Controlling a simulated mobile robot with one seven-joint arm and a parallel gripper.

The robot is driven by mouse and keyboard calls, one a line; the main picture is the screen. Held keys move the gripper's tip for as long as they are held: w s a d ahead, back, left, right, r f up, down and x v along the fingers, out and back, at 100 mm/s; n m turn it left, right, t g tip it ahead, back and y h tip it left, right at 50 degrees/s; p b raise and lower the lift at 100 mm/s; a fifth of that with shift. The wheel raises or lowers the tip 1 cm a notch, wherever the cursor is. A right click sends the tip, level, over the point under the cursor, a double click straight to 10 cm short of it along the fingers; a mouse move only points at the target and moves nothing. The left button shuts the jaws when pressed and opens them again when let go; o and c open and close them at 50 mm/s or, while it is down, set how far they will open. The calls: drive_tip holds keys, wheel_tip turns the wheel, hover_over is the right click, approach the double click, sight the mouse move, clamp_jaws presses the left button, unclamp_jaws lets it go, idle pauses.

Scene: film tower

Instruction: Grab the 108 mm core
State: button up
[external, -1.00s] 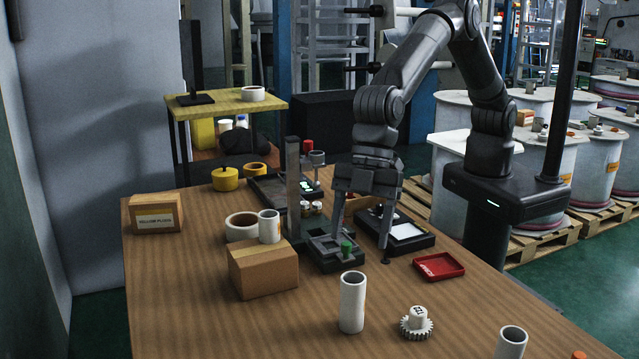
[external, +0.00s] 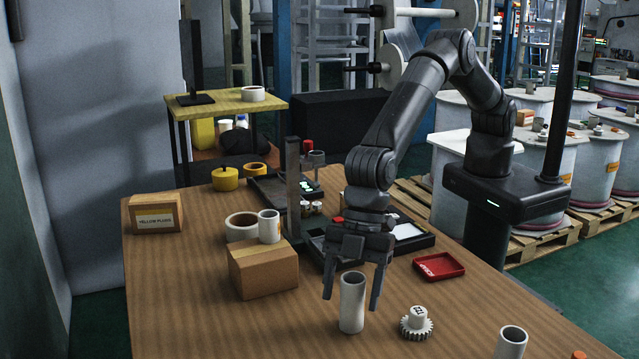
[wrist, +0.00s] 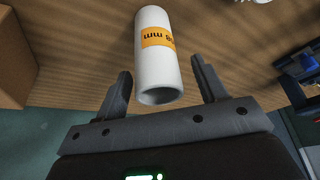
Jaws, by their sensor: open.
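A tall white hollow core (external: 352,290) stands upright on the wooden table (external: 200,300). In the wrist view the core (wrist: 157,70) carries an orange label ending in "mm"; its number is only partly readable. My gripper (external: 351,303) is open and points down at the core. In the external view its fingers appear on either side of the core. In the wrist view my fingers (wrist: 162,72) flank the core's near end with gaps on both sides. I cannot tell exactly how deep the core sits between them.
A white gear (external: 416,324) stands close to the right, and another white tube (external: 511,343) at the front right. A cardboard box (external: 263,270) is to the left. A red tray (external: 439,266) and a black fixture (external: 318,245) lie behind. The front left table is clear.

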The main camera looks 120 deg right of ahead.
drive_tip(key=shift+c, duration=0.5)
drive_tip(key=c, duration=1)
